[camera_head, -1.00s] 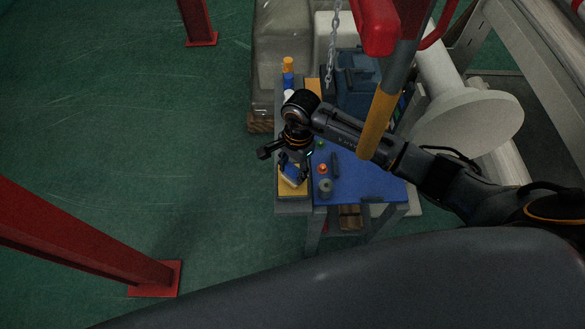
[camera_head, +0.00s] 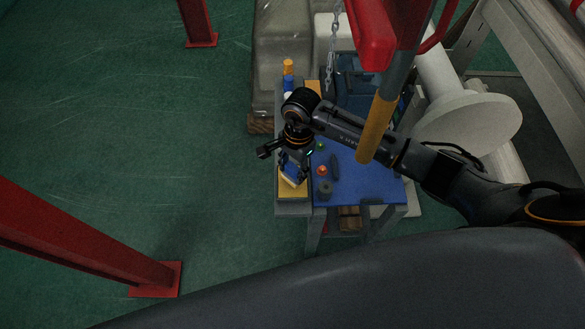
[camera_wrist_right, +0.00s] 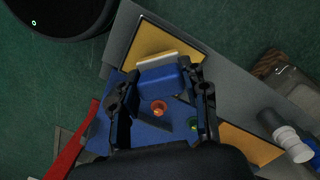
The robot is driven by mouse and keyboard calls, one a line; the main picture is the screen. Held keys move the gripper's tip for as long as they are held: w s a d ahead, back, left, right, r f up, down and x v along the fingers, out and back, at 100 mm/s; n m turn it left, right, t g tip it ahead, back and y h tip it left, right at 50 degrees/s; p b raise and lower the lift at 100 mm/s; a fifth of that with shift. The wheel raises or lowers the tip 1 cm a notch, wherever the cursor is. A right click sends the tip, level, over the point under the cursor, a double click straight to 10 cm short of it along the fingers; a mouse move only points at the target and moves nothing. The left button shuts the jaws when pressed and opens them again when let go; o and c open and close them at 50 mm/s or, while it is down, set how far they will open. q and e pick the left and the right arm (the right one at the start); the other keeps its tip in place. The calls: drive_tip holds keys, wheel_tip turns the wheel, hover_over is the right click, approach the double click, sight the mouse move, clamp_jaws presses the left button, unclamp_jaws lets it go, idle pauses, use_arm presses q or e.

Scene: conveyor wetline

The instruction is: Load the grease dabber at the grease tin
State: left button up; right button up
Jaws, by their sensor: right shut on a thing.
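My right gripper (camera_head: 293,171) is shut on a blue block with a pale cream strip along its far edge, which looks like the grease dabber (camera_wrist_right: 163,80). In the right wrist view its fingers (camera_wrist_right: 160,95) are on either side of the blue block. The dabber is over the near part of a flat yellow surface (camera_head: 294,192) with a grey border, which may be the grease tin; it also shows in the wrist view (camera_wrist_right: 186,43). I cannot tell whether the pale strip touches the yellow. My left gripper is not in view.
A blue bench top (camera_head: 370,185) holds an orange-red part (camera_head: 322,170), a grey ring (camera_head: 325,190) and a dark tool (camera_head: 335,167). A second yellow patch (camera_wrist_right: 247,145) and a white-capped bottle (camera_wrist_right: 286,136) stand farther along. A yellow-ended post (camera_head: 379,128) hangs close to my right arm.

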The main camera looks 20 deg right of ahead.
sight(291, 169)
drive_tip(key=shift+r+p, duration=1.45)
drive_tip(key=shift+r, duration=1.3)
